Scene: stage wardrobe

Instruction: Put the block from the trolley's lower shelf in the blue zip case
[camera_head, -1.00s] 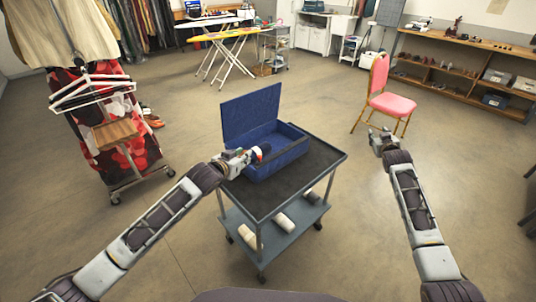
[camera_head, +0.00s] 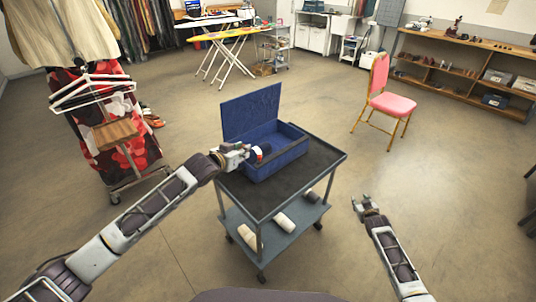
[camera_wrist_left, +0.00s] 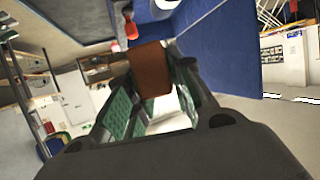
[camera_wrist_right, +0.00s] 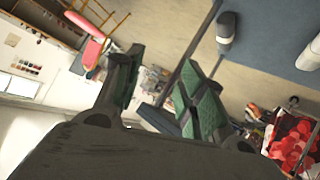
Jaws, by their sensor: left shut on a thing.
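The blue zip case (camera_head: 280,158) stands on the trolley's top with its lid (camera_head: 251,113) open and upright; its blue wall also shows in the left wrist view (camera_wrist_left: 215,50). My left gripper (camera_head: 241,155) is at the case's left end. In the left wrist view (camera_wrist_left: 152,100) its fingers are shut on a brown block (camera_wrist_left: 152,68). An orange, white and dark thing (camera_head: 260,152) shows by the fingertips in the head view; I cannot tell whether it is part of the block. My right gripper (camera_head: 365,204) is open and empty, right of the trolley (camera_head: 262,205).
The trolley's lower shelf (camera_head: 270,236) holds pale rolls (camera_head: 284,222) and a darker one (camera_head: 310,196). The top's front part is bare. A clothes rail (camera_head: 120,150) stands left and a pink chair (camera_head: 390,103) behind right. Open floor lies right of the trolley.

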